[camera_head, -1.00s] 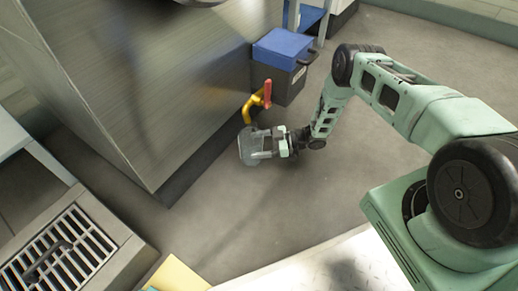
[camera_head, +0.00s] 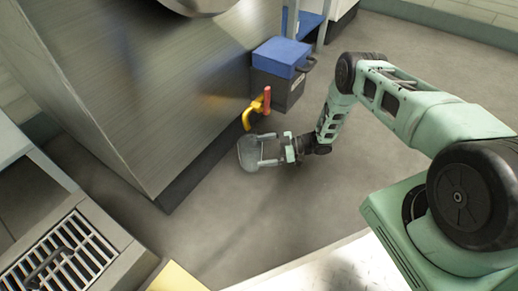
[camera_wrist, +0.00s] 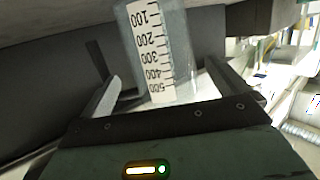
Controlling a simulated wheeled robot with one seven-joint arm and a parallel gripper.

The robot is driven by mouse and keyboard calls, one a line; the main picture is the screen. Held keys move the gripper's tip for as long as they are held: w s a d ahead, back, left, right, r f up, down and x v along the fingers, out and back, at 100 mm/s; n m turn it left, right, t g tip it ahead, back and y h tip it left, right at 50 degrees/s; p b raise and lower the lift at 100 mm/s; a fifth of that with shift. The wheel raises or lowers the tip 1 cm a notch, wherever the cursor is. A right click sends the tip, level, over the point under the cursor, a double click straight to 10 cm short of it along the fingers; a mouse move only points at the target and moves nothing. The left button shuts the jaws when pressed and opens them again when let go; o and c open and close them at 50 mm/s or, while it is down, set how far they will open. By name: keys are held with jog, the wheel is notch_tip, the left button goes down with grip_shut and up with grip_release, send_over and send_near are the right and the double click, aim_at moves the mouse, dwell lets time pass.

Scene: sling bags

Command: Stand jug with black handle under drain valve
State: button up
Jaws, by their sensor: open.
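The jug (camera_head: 248,153) is clear grey and stands on the floor beside the steel cabinet, looking upright. In the wrist view the jug (camera_wrist: 176,40) shows a white measuring scale. Its black handle cannot be made out clearly. The drain valve (camera_head: 256,107), yellow with a red lever, sticks out of the cabinet, its spout just above the jug in the head view; I cannot tell whether the jug is straight below it. My gripper (camera_head: 268,150) is open at the jug's right side. Its fingers (camera_wrist: 178,92) are spread wide on either side, with gaps to the jug.
A dark box with a blue lid (camera_head: 280,60) stands against the cabinet (camera_head: 150,90) behind the valve. The grey floor (camera_head: 270,215) in front of the jug is clear.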

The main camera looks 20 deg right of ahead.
jog(key=p+v, duration=0.3)
jog(key=v, duration=0.6)
jog(key=shift+d, duration=0.2)
jog(key=shift+s, duration=0.15)
